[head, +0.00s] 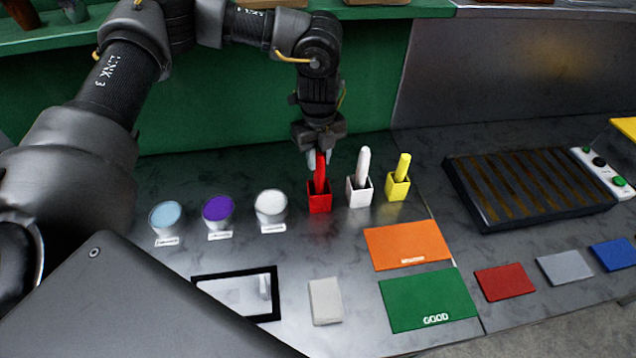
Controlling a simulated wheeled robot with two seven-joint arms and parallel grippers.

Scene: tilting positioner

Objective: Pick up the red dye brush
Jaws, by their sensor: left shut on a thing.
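The red dye brush (320,172) stands upright in a red square holder (319,200) on the dark table. My left gripper (319,156) comes down from above and is shut on the upper part of the brush. The lower end of the brush is hidden inside the holder. My right gripper is not in view.
A white brush (363,165) and a yellow brush (403,166) stand in holders just to the right. Three cups, blue (166,215), purple (218,209) and white (271,205), stand to the left. Orange (408,245) and green (428,300) mats lie in front.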

